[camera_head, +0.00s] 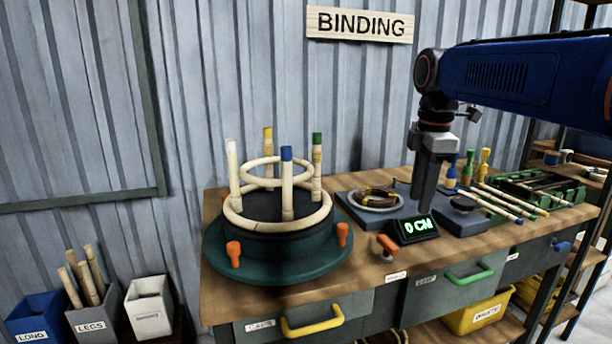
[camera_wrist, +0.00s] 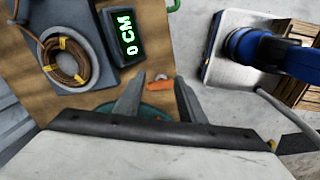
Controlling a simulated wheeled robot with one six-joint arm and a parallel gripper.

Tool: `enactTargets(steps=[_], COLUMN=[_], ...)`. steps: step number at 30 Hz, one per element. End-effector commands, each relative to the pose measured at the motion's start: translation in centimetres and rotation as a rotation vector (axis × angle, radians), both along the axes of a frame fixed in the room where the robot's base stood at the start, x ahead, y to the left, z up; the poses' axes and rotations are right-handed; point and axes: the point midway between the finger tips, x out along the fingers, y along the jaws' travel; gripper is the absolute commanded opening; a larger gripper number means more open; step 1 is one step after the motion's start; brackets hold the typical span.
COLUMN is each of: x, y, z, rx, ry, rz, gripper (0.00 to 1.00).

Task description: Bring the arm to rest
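My blue arm reaches in from the right in the head view, with my gripper (camera_head: 428,192) pointing down over the bench beside the display box. In the wrist view my gripper (camera_wrist: 160,97) has its two fingers apart with nothing between them. The display box (camera_head: 412,229) reads "0 CM" and also shows in the wrist view (camera_wrist: 124,38). From the head view I cannot tell how high the fingertips are above the bench.
A rattan frame with upright posts (camera_head: 287,190) stands on a green round base (camera_head: 280,268) at left. A rattan coil (camera_head: 376,196) lies left of my gripper. Rods (camera_head: 500,205) lie at right. An orange-handled piece (camera_head: 387,244) sits near the front edge.

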Motion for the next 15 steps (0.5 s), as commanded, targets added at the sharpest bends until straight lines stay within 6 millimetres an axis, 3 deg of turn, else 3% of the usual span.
enactTargets(steps=[5, 15], x=[-3.9, -12.3], y=[-0.9, -2.5], z=[-2.0, -8.5], rx=[0.025, 0.123], ry=[-0.048, -0.154], rz=[-0.214, -0.742], gripper=[0.37, 0.37])
